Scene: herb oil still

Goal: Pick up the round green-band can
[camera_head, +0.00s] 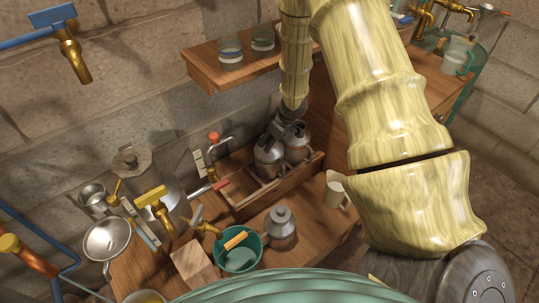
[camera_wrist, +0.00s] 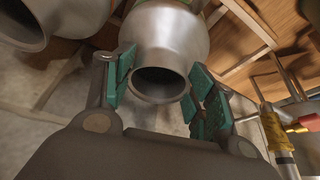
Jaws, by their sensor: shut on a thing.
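A round grey metal can (camera_head: 268,153) with a narrow neck stands in or just above the wooden crate (camera_head: 247,208). It also shows in the wrist view (camera_wrist: 165,38), its open mouth facing the camera, with a small trace of green at its upper edge. My gripper (camera_head: 279,131) reaches down onto it from above. In the wrist view, the green finger pads of my gripper (camera_wrist: 162,88) are on either side of its neck, shut on it. The can's base and most of any band are hidden.
A second metal can (camera_head: 297,143) stands close beside the held one, also at upper left in the wrist view (camera_wrist: 30,18). Crate dividers and empty compartments lie to the left. Another can (camera_head: 281,222), a green bucket (camera_head: 241,261) and a cream jug (camera_head: 335,193) stand nearby.

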